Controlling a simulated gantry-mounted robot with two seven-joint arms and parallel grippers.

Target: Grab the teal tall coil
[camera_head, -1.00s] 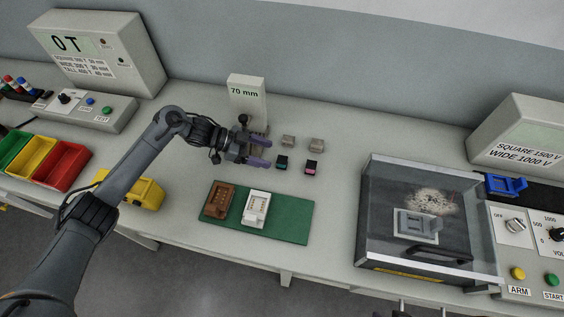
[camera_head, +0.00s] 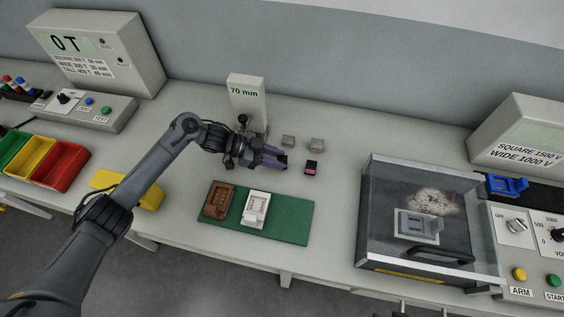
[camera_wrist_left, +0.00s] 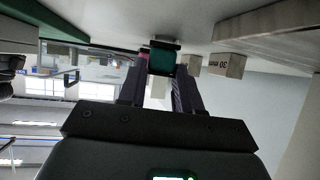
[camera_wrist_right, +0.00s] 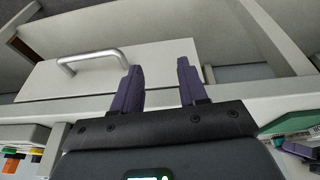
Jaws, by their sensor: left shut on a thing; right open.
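The teal tall coil (camera_wrist_left: 162,59) shows in the left wrist view as a teal block with dark ends, between the two purple fingers. My left gripper (camera_head: 277,157) is shut on it at table level, left of the pink-topped dark coil (camera_head: 311,168). In the head view the fingers mostly hide the teal coil. My right gripper (camera_wrist_right: 157,68) is open and empty in the right wrist view, facing a pale drawer front with a metal handle (camera_wrist_right: 92,58).
Two grey blocks (camera_head: 288,141) (camera_head: 316,144) stand behind the coils. A 70 mm gauge (camera_head: 247,97) stands behind my left gripper. A green mat (camera_head: 290,219) with brown and white holders lies in front. A clear-lidded test box (camera_head: 425,170) is at right.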

